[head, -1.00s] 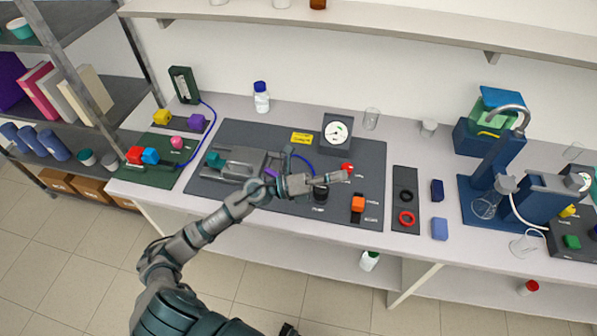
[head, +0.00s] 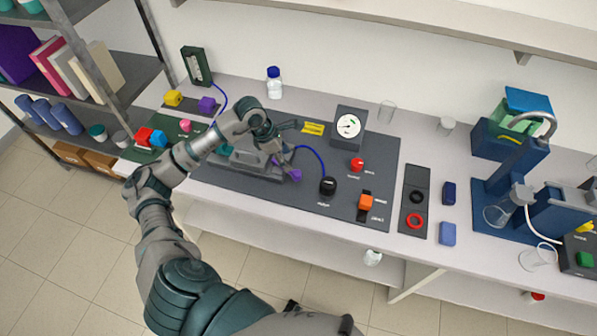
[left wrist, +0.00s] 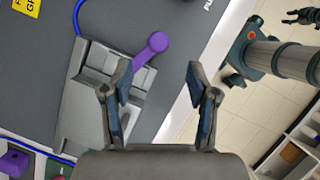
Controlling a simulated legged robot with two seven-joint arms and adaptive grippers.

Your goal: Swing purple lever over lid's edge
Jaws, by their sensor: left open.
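The purple lever (head: 293,174) sticks out at the right end of the grey rig (head: 262,167) on the dark mat. In the left wrist view the lever (left wrist: 153,47) has a round knob and slants from the grey lid block (left wrist: 90,110) toward the upper right. Contact cannot be told. My right gripper does not show.
A blue tube (head: 316,154) curves behind the lever. A black knob (head: 328,186), red knob (head: 357,164), gauge (head: 348,126) and orange switch (head: 366,202) stand to the right on the mat. The mat's front strip is clear.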

